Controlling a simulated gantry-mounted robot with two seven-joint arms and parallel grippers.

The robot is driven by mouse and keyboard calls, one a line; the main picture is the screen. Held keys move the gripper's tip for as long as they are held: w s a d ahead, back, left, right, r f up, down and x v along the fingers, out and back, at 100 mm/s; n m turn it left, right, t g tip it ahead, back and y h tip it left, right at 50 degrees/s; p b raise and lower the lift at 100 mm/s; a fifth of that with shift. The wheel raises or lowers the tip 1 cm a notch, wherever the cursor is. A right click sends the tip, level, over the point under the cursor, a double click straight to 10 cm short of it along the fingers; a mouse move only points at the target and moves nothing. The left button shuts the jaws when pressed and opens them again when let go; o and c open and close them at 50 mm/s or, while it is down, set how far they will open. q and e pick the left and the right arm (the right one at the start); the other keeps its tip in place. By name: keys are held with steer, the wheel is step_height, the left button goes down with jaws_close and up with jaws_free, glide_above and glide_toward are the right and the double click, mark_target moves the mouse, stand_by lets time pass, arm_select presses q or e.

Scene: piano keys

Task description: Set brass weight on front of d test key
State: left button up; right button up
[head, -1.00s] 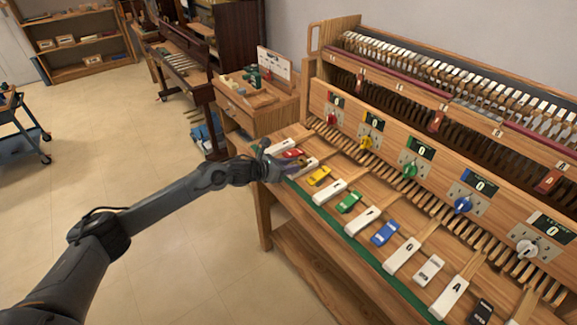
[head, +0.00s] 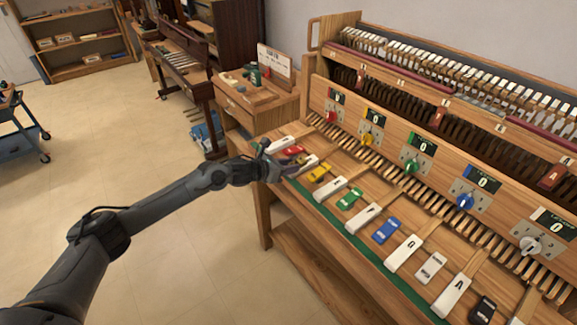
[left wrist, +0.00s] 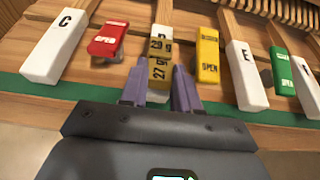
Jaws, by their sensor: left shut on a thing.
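My left gripper (left wrist: 158,92) has its purple fingers shut on a brass weight (left wrist: 158,72). Dark numbers show on the weight. A second brass face marked 20 g (left wrist: 160,46) lies just beyond; I cannot tell if it is part of the same weight. They cover the front of the white D key (left wrist: 163,31), whose letter is mostly hidden. I cannot tell whether the held weight touches the key. In the head view the left gripper (head: 273,167) is at the far left end of the key row, and the weight is too small to make out. My right gripper is not in view.
A white C key (left wrist: 58,47) and red block (left wrist: 108,40) are left of the gripper. A yellow block (left wrist: 207,55) and white E key (left wrist: 245,75) are right. A green strip (head: 350,240) runs along the key bench's front. Dials (head: 413,167) line the panel behind.

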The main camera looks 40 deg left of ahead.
arm_select(q)
steer(key=o, duration=1.1)
steer(key=shift+s, duration=0.1)
